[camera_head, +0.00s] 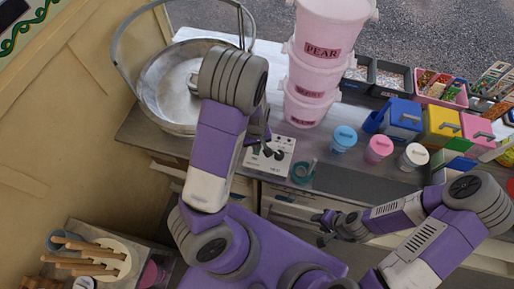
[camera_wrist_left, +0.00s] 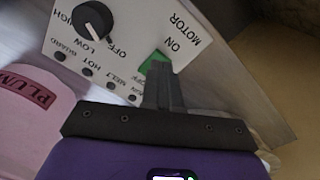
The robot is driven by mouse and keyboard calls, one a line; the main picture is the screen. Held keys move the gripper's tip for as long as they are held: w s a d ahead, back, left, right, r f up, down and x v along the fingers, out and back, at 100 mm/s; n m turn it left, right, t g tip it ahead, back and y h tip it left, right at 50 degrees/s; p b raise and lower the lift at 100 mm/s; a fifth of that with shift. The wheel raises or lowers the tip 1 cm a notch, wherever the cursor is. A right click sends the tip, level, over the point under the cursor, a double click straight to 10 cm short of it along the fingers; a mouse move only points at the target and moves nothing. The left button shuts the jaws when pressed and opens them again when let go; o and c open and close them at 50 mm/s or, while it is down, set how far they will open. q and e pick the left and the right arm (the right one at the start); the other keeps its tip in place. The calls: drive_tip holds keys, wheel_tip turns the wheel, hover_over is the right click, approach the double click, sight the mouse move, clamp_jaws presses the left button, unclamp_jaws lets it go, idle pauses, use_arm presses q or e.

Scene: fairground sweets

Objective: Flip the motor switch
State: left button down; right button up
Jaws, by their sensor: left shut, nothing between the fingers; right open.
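The white control panel (camera_head: 284,146) stands on the counter in front of the large metal bowl. In the left wrist view the panel (camera_wrist_left: 190,45) fills the top, with a green motor switch (camera_wrist_left: 148,62) between the ON and OFF marks. My left gripper (camera_head: 266,148) is over the panel, shut and empty. Its fingertips (camera_wrist_left: 158,66) overlap the green switch and partly hide it; I cannot tell whether they touch it. A black knob (camera_wrist_left: 92,20) is beside the switch. My right gripper (camera_head: 325,228) is open and empty, low in front of the counter.
The metal bowl (camera_head: 165,100) with a raised handle is left of the panel. Stacked pink buckets (camera_head: 318,70) stand behind it. A teal ring-shaped item (camera_head: 302,173) and lidded jars (camera_head: 343,140) are to the right. Colourful boxes (camera_head: 440,125) line the far right.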

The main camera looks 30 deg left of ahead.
use_arm(q)
drive_tip(key=shift+f+b, duration=0.7)
drive_tip(key=shift+f, duration=0.2)
idle(0.5)
drive_tip(key=shift+r, duration=0.1)
wheel_tip(320, 180, up, 7)
drive_tip(key=p, duration=0.7)
idle(0.4)
